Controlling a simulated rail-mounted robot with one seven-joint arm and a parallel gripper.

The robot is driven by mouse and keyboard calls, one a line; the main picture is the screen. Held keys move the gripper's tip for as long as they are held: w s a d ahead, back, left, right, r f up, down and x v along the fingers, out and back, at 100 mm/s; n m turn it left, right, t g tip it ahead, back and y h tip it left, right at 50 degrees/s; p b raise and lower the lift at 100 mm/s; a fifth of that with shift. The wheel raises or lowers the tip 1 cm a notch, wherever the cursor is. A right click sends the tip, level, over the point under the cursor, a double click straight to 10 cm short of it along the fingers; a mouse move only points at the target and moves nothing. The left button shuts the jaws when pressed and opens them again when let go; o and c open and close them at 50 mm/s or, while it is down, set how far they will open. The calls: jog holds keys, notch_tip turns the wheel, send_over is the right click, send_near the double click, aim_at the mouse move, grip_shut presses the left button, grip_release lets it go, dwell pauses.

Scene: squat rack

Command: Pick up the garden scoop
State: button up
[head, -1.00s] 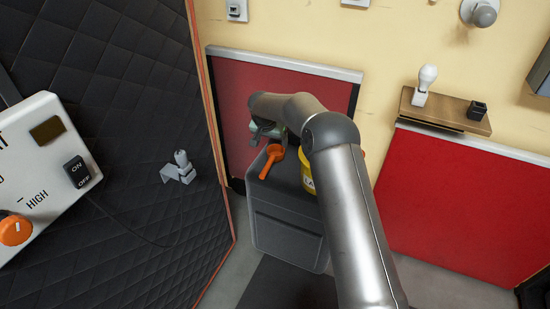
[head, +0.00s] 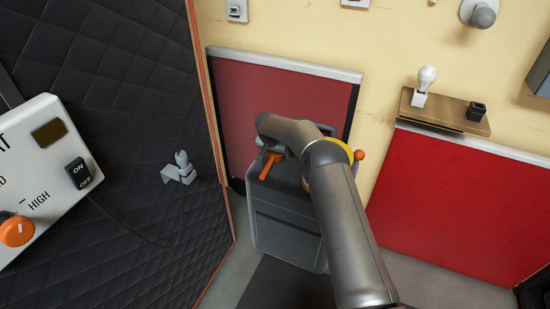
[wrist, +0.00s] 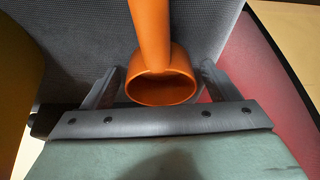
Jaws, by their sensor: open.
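The orange garden scoop (head: 269,168) lies on top of a dark grey box (head: 288,232); in the head view its handle points toward the box's front and its bowl is largely hidden by my gripper. In the wrist view the scoop's bowl (wrist: 162,84) opens toward me, between the two fingers, with its handle running up out of frame. My gripper (wrist: 157,86) is open, one finger on each side of the bowl, with visible gaps. Whether the fingers are at the bowl's exact height is unclear. In the head view my arm hides most of the gripper.
A yellow container (head: 343,161) stands close to the right of the scoop, partly behind my arm. An orange round thing (head: 359,155) shows beside it. A red panel (head: 282,100) is behind the box, and a black quilted wall (head: 120,120) is to the left.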

jog(key=c, duration=1.1)
